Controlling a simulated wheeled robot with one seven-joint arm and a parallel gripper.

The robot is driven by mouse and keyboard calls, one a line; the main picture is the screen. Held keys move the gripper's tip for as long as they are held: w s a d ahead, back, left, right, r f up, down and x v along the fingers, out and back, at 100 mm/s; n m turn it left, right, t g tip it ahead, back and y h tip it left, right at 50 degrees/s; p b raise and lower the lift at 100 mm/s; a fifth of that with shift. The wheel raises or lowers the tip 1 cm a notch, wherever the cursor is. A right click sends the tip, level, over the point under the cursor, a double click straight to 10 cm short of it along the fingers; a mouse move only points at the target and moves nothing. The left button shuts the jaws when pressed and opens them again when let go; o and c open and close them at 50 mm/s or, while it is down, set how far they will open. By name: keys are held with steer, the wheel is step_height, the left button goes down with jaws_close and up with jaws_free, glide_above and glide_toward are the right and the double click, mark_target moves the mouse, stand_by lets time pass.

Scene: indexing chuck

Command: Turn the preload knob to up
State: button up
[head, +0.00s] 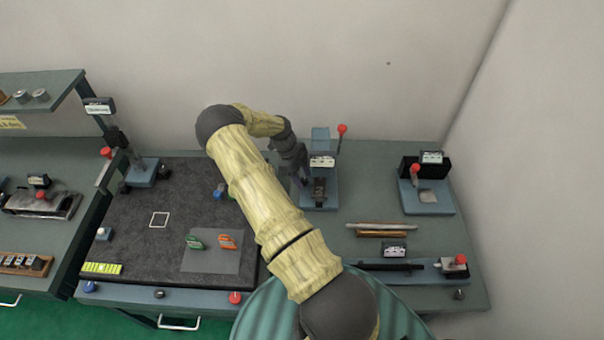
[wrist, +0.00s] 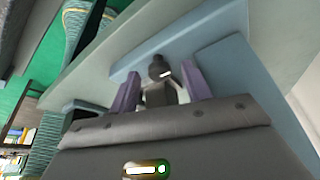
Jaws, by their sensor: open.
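A dark round knob with a short white mark (wrist: 158,66) shows in the wrist view, on a blue-grey fixture. I take it for the preload knob; its label is not readable. My gripper (wrist: 161,86) has its two purple fingers apart, one on each side of the knob's line, and I see no contact. A grey block (wrist: 160,96) shows between the fingers below the knob. In the head view my gripper (head: 301,178) is at the left side of the blue fixture (head: 321,141), which has a white label and a red-tipped lever. The knob cannot be made out there.
A second blue fixture (head: 428,198) with a red knob stands to the right. A dark mat (head: 140,235) with green and orange pieces covers the left bench. Bare bench lies between the two fixtures.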

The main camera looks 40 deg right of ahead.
steer(key=c, duration=1)
steer(key=shift+f+n+b, duration=0.1)
steer(key=shift+n+b, duration=0.3)
steer(key=shift+b, duration=0.15)
steer(key=n+b, duration=0.1)
steer(key=n+t+h+b, duration=0.1)
steer(key=n+b, duration=0.1)
steer(key=shift+s+a+f, duration=0.1)
steer(key=shift+a, duration=0.1)
steer(key=n+t+b, duration=0.1)
steer(key=n, duration=0.1)
steer(key=n+h+b, duration=0.1)
steer(key=n+b, duration=0.1)
steer(key=n, duration=0.1)
steer(key=shift+s+t, duration=0.15)
steer(key=shift+t, duration=0.25)
steer(key=shift+r+n, duration=0.2)
steer(key=shift+n, duration=0.1)
steer(key=o, duration=1)
